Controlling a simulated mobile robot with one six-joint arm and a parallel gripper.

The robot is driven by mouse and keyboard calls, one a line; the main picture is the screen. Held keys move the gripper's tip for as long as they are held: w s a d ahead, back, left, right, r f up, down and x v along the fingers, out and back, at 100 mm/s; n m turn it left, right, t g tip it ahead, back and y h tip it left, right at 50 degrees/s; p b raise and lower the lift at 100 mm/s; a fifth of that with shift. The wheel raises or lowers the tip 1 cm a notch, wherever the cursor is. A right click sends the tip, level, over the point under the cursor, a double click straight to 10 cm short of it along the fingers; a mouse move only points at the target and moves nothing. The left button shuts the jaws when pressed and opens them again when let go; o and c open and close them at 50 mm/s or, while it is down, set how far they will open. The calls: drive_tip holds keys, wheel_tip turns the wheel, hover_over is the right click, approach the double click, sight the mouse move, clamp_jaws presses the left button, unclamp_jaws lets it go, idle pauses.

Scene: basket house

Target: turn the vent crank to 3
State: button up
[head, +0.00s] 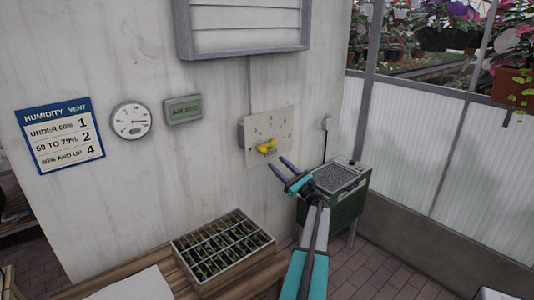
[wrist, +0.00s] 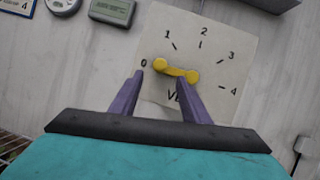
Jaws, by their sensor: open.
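The yellow vent crank (head: 266,147) is on a pale dial plate (head: 280,130) on the wall. In the wrist view the crank (wrist: 177,70) has its pivot near the middle of the plate (wrist: 205,55), and its knob end points left to 0. The numbers 0 to 4 run in an arc over the top. My gripper (head: 278,163) is open and empty, just below and in front of the crank. In the wrist view its fingertips (wrist: 159,76) lie left of the knob and below the crank's middle. I cannot tell whether they touch it.
A humidity and vent chart (head: 60,133), a round gauge (head: 131,120) and a small display (head: 183,109) hang left of the plate. A seedling tray (head: 180,246) sits on the wooden bench below. A green heater (head: 345,205) stands at the right.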

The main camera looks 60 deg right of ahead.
sight(269, 147)
drive_tip(key=p+x, duration=0.2)
drive_tip(key=x, duration=0.6)
drive_tip(key=shift+w, duration=0.15)
clamp_jaws()
idle(0.3)
